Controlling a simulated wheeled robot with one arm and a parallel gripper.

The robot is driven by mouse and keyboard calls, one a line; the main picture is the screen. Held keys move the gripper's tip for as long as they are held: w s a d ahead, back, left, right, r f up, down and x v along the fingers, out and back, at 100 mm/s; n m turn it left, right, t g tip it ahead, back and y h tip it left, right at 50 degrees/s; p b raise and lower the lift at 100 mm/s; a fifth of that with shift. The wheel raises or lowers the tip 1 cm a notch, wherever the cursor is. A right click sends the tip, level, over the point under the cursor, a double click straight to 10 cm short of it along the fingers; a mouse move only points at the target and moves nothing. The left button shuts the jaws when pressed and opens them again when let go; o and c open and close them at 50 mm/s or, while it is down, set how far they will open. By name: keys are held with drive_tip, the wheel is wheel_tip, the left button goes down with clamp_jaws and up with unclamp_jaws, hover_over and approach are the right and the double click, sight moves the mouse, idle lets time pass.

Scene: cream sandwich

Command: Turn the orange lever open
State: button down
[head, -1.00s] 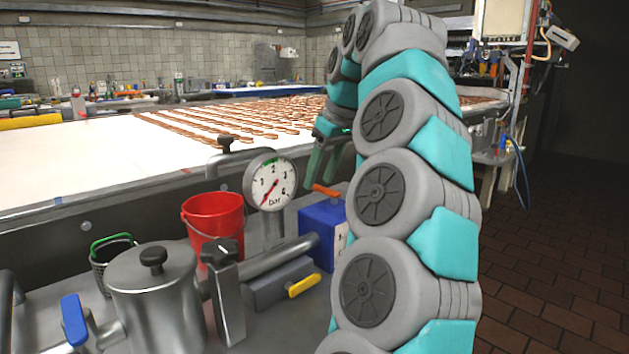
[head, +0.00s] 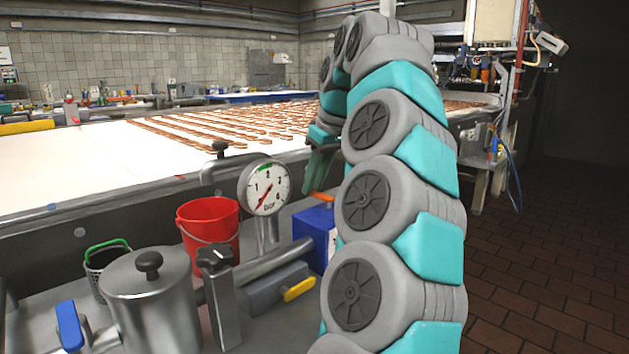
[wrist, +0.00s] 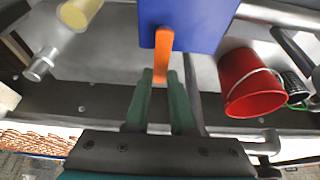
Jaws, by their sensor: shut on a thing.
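The orange lever (wrist: 162,60) sits on the blue box (wrist: 205,22). In the wrist view it sticks out from the box towards my gripper (wrist: 160,78). My two green fingers are on either side of the lever's end and shut on it. In the head view the orange lever (head: 322,197) shows on top of the blue box (head: 318,232), beside my arm. My gripper (head: 318,180) is just above it there, with the fingertips partly hidden by my arm.
A red bucket (head: 208,225), a pressure gauge (head: 268,187) and a steel pot (head: 148,285) stand left of the blue box. A yellow lever (head: 299,289) and a blue lever (head: 69,325) are nearer. A long conveyor (head: 75,165) runs behind.

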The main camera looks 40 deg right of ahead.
drive_tip(key=shift+d+m, duration=0.1)
drive_tip(key=shift+m, duration=0.2)
drive_tip(key=m+h+b, duration=0.1)
drive_tip(key=m, duration=0.1)
drive_tip(key=d+m+h+b, duration=0.1)
drive_tip(key=m, duration=0.2)
drive_tip(key=d+m+g+h+b, duration=0.1)
drive_tip(key=m, duration=0.2)
drive_tip(key=shift+s+d, duration=0.25)
drive_tip(key=shift+s, duration=0.15)
drive_tip(key=shift+s+d+r+m+g+h+p, duration=0.1)
drive_tip(key=shift+s+d+m+g+h+p, duration=0.25)
drive_tip(key=shift+m, duration=1.1)
drive_tip(key=shift+s+d+f+m+g+h+p, duration=0.1)
drive_tip(key=shift+s+m+g+h+p, duration=0.35)
drive_tip(key=shift+m, duration=0.95)
drive_tip(key=shift+s+d+r+m+g+h+p, duration=0.2)
drive_tip(key=shift+s+m+g, duration=0.3)
drive_tip(key=shift+m, duration=0.95)
drive_tip(key=shift+f, duration=0.15)
drive_tip(key=c, duration=0.8)
unclamp_jaws()
drive_tip(key=shift+o, duration=0.2)
